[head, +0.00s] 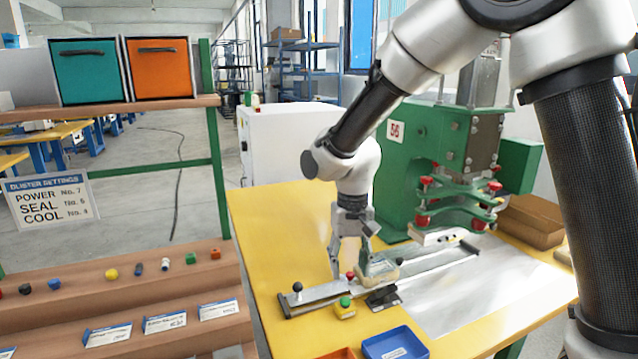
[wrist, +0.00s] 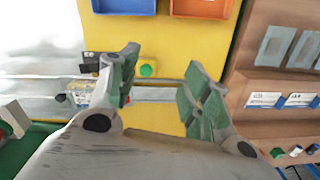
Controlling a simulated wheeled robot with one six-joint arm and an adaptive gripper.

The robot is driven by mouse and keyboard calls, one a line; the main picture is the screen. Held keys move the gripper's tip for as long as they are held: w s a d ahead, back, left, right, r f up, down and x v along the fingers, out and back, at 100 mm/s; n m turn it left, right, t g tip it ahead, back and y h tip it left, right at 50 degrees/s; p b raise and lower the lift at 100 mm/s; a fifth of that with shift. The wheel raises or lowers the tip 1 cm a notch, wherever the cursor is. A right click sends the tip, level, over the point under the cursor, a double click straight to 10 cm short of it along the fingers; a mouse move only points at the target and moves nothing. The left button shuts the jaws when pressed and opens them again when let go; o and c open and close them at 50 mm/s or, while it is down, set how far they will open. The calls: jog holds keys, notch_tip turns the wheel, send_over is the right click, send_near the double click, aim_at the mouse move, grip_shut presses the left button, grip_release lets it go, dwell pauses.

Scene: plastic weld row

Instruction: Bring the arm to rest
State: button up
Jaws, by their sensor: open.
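My gripper (head: 352,250) points down over the yellow table (head: 270,215), above the grey slide rail (head: 320,294). In the wrist view my gripper (wrist: 160,85) has its two green-padded fingers spread apart, with nothing held between them. A clear blister tray (head: 380,270) sits on the rail close to the right finger in the head view; I cannot tell whether they touch. My arm reaches across from the upper right.
A green press (head: 440,150) stands behind on the right. A yellow block with a green button (head: 345,307), a black clamp (head: 384,297) and a blue bin (head: 396,342) lie near the table front. A shelf rack with a settings sign (head: 50,200) stands left.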

jog(key=s+d+r+t, duration=0.1)
jog(key=s+d+r, duration=0.4)
jog(key=d, duration=0.5)
jog(key=s+d+r+m+t, duration=0.1)
jog(key=s+d+r+t, duration=0.1)
jog(key=s+d+r, duration=0.4)
jog(key=s+d+r+t, duration=0.2)
jog(key=s+d+r, duration=0.3)
jog(key=d, duration=0.8)
jog(key=s, duration=0.2)
jog(key=shift+s+d+r+m, duration=0.25)
jog(key=shift+s+d+m, duration=0.05)
jog(key=shift+d, duration=0.1)
